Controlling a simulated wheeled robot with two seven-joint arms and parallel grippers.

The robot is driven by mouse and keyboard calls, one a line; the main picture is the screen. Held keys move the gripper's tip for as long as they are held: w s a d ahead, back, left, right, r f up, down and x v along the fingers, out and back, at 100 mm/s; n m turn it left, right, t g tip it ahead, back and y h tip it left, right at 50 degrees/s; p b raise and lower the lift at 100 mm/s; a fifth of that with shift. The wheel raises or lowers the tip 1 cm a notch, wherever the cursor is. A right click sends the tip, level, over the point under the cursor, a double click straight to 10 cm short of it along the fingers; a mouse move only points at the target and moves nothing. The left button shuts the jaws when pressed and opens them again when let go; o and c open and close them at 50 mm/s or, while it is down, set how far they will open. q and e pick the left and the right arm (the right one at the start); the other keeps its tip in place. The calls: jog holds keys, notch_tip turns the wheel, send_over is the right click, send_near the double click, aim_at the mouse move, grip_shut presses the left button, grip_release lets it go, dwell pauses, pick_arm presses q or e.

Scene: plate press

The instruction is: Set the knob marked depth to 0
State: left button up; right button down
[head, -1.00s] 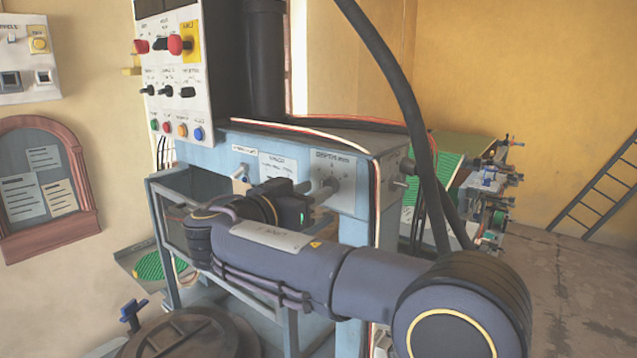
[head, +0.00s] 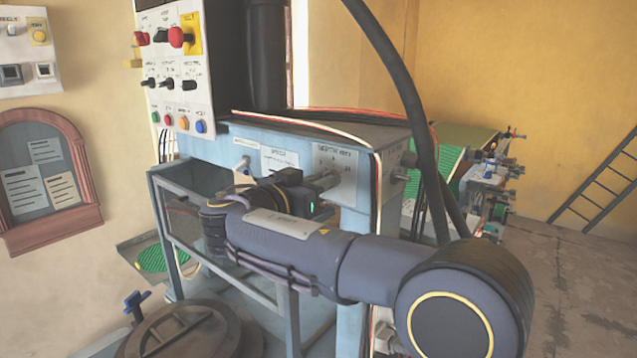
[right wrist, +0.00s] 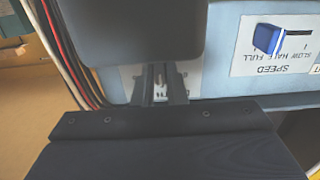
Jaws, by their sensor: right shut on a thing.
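The depth knob sits on a white plate (head: 345,166) with black lettering and marks, on the right of the press's blue front panel. My right gripper (head: 326,183) reaches this plate from the front and is shut on the knob. The knob is mostly hidden by the fingers and wrist, so its pointer and setting cannot be read. In the right wrist view the fingers (right wrist: 160,84) meet in front of the same plate (right wrist: 190,80), which is largely covered by my gripper. My left gripper is not in view.
A blue lever (right wrist: 267,38) on the SPEED plate is beside the depth plate. A control box (head: 178,70) with buttons and switches stands above left. Cables (head: 395,80) hang right of the panel. A metal frame (head: 285,318) stands below my arm.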

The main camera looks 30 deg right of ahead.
jog(key=shift+w+f+n+b, duration=0.1)
jog(key=shift+n+b, duration=0.3)
jog(key=shift+n, duration=2.1)
jog(key=shift+w+n+b, duration=0.1)
jog(key=shift+n+b, duration=0.25)
jog(key=shift+n, duration=2.15)
jog(key=shift+a, duration=0.1)
jog(key=c, duration=1.5)
grip_release()
jog(key=shift+o, duration=0.2)
